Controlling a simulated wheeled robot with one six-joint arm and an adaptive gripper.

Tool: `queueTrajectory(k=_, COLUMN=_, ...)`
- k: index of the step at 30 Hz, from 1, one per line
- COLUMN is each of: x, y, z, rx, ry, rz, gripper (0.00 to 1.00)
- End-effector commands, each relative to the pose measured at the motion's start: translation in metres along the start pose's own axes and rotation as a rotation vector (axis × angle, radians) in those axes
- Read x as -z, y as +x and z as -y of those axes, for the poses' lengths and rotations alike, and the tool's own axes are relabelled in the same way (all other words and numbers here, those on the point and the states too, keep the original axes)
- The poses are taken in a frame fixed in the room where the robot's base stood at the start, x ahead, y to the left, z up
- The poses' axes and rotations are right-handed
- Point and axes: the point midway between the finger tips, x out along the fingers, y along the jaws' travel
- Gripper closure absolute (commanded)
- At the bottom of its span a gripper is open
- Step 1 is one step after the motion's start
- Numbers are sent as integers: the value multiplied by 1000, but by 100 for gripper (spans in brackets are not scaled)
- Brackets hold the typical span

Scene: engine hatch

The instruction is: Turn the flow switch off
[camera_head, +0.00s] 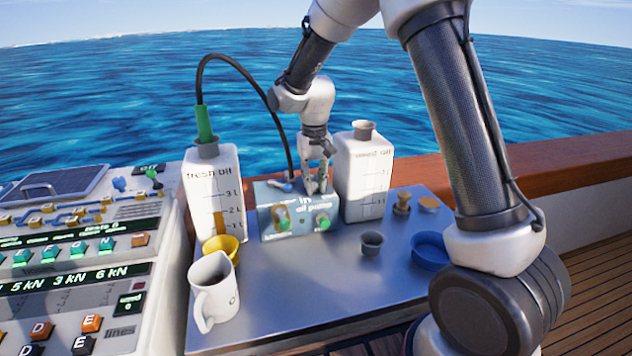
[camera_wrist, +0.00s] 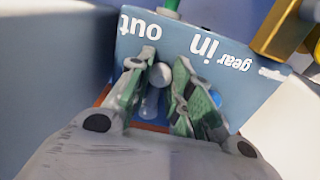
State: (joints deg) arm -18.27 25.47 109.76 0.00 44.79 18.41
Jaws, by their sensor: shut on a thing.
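The light blue oil pump box (camera_head: 262,208) stands between the two white bottles. Its top edge, with the labels "out", "in" and "gear", shows upside down in the wrist view (camera_wrist: 213,52). My gripper (camera_head: 318,188) points down over the right part of the box's top. In the wrist view my gripper (camera_wrist: 160,82) has its green-padded fingers on both sides of a pale, round-ended lever (camera_wrist: 160,75), beside the "out" label. It is shut on this lever. The fingers hide part of it, and I cannot read an on or off mark.
The fresh oil bottle (camera_head: 226,185), with a green-ended black hose, stands left of the pump. The used oil bottle (camera_head: 362,178) is close on the right. A white mug (camera_head: 212,290), yellow cup (camera_head: 221,246), grey cup (camera_head: 371,243) and blue dish (camera_head: 430,250) stand on the metal table.

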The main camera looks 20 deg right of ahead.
Motion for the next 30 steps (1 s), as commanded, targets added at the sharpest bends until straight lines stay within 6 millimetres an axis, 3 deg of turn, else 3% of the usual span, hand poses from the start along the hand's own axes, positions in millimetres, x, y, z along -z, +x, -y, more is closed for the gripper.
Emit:
queueTrajectory(k=2, x=0, y=0, z=0, rx=0, ry=-1, rz=-1, gripper=100)
queueTrajectory(k=3, x=0, y=0, z=0, rx=0, ry=-1, rz=-1, gripper=76)
queueTrajectory(k=6, x=0, y=0, z=0, rx=0, ry=-1, rz=-1, gripper=57)
queueTrajectory(k=7, x=0, y=0, z=0, rx=0, ry=-2, rz=-1, gripper=56)
queueTrajectory(k=19, x=0, y=-9, z=0, rx=0, ry=-2, rz=-2, gripper=56)
queueTrajectory(k=30, x=1, y=-87, z=0, rx=2, ry=-2, rz=-5, gripper=56)
